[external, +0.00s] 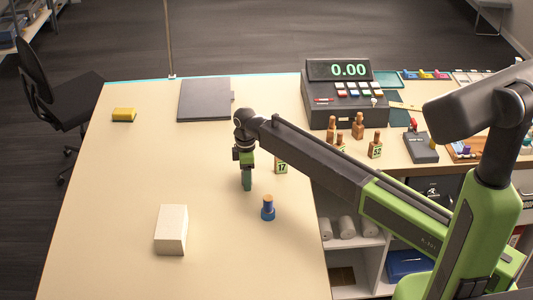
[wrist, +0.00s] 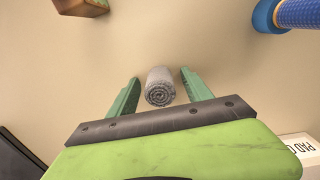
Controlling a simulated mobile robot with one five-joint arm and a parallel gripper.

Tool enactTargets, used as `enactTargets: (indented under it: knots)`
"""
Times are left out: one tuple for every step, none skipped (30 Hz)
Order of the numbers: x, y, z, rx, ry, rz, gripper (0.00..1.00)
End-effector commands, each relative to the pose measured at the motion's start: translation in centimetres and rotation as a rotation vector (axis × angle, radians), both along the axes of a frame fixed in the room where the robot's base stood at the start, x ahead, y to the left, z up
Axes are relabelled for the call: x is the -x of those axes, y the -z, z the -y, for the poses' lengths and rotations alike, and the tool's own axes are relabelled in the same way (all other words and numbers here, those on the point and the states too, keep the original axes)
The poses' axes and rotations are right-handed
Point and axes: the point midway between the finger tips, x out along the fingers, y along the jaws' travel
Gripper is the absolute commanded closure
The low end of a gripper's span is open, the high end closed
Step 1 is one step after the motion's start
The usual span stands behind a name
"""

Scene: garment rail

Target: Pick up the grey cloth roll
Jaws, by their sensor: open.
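The grey cloth roll (wrist: 160,86) is a small rolled cylinder with its spiral end showing in the wrist view. It lies on the beige table between the two green fingers of my gripper (wrist: 153,90), with a gap on each side. The fingers are open and do not touch it. In the external view my gripper (external: 247,182) points straight down over the table. The roll is hidden there behind my gripper or too small to make out.
A blue-based item with a wooden top (external: 268,208) stands just right of my gripper. A tag marked 17 (external: 281,166) is close behind it. A cream block (external: 171,230) lies front left. A cash register (external: 345,95) stands at the back right.

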Motion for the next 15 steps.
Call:
enactTargets:
  knots:
    - [0.01, -0.13, -0.01, 0.000, 0.000, 0.000, 0.42]
    - [0.00, -0.13, 0.00, 0.000, 0.000, 0.000, 0.43]
    - [0.00, -0.14, 0.00, 0.000, 0.000, 0.000, 0.48]
    - [0.00, -0.14, 0.00, 0.000, 0.000, 0.000, 0.52]
    - [0.01, -0.14, 0.00, 0.000, 0.000, 0.000, 0.56]
    - [0.01, -0.14, 0.00, 0.000, 0.000, 0.000, 0.61]
    - [0.01, -0.14, 0.00, 0.000, 0.000, 0.000, 0.65]
    - [0.01, -0.14, 0.00, 0.000, 0.000, 0.000, 0.69]
    - [0.01, -0.14, 0.00, 0.000, 0.000, 0.000, 0.75]
    - [0.01, -0.14, 0.00, 0.000, 0.000, 0.000, 0.78]
    - [0.01, -0.13, 0.00, 0.000, 0.000, 0.000, 0.82]
    - [0.01, -0.13, 0.00, 0.000, 0.000, 0.000, 0.88]
    - [0.01, -0.13, 0.00, 0.000, 0.000, 0.000, 0.92]
    - [0.01, -0.13, 0.00, 0.000, 0.000, 0.000, 0.95]
    - [0.01, -0.13, 0.00, 0.000, 0.000, 0.000, 1.00]
